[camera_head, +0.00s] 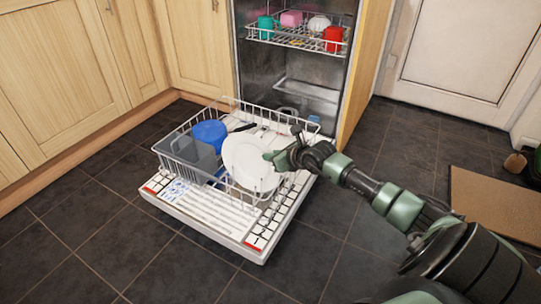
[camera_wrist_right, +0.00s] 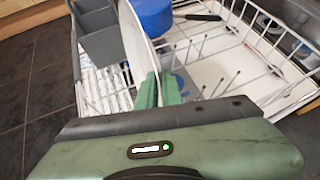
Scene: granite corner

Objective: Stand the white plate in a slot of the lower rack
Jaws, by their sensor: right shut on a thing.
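The white plate (camera_head: 246,160) is inside the lower rack (camera_head: 256,204), standing tilted among the tines near the rack's right side. My right gripper (camera_head: 281,157) is shut on the plate's right edge. In the right wrist view the plate (camera_wrist_right: 136,40) shows nearly edge-on, held between the green fingertips (camera_wrist_right: 158,90). Rack tines (camera_wrist_right: 200,92) stand just right of the fingers. Whether the plate's lower edge sits in a slot is hidden. My left gripper is out of view.
A grey cutlery basket (camera_head: 190,153) and a blue item (camera_head: 209,133) stand left of the plate in the rack. The rack is on the pulled-out dishwasher door (camera_head: 205,212). The upper rack (camera_head: 290,37) holds several cups. Floor is clear in front.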

